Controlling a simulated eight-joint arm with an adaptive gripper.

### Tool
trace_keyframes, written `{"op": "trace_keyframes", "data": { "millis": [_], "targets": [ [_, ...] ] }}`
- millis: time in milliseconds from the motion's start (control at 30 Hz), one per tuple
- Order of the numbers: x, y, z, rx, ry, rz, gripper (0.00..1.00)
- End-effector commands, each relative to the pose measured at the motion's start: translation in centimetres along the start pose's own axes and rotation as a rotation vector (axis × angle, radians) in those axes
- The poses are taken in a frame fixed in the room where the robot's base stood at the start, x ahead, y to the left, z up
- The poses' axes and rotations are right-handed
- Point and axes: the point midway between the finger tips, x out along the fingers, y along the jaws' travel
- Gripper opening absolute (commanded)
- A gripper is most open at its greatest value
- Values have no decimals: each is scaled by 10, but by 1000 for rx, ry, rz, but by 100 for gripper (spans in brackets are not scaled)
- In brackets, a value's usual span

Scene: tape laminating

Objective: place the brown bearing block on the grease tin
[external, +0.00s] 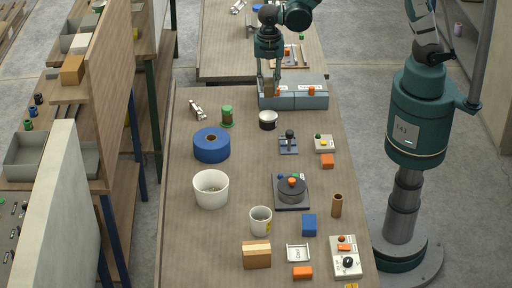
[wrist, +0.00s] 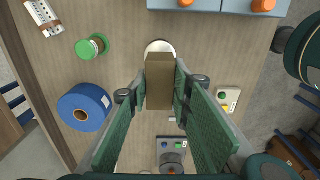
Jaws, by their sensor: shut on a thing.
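The brown bearing block (wrist: 160,84) is between the two fingers of my gripper (wrist: 160,92) in the wrist view, and the gripper is shut on it. In the external view the block (external: 269,87) hangs in my gripper (external: 269,84) in front of the grey-blue bins. A small round tin with a dark side and pale top (external: 268,121), which looks like the grease tin, stands on the table nearer the camera than the block. In the wrist view the block covers part of the tin (wrist: 159,45). The block looks apart from the tin, held above the table.
A green spool (external: 227,117) and a blue tape roll (external: 211,147) lie to the left. A small dark device (external: 288,145) and a pale switch box (external: 324,144) are to the right.

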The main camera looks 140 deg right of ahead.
Motion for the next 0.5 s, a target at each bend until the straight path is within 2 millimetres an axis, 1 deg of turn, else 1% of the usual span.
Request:
{"op": "trace_keyframes", "data": {
  "millis": [267, 367, 500],
  "targets": [
    [2, 0, 0, 0, 0, 0, 0],
    [6, 0, 0, 0, 0, 0, 0],
    [18, 1, 0, 0, 0, 0, 0]
  ]
}}
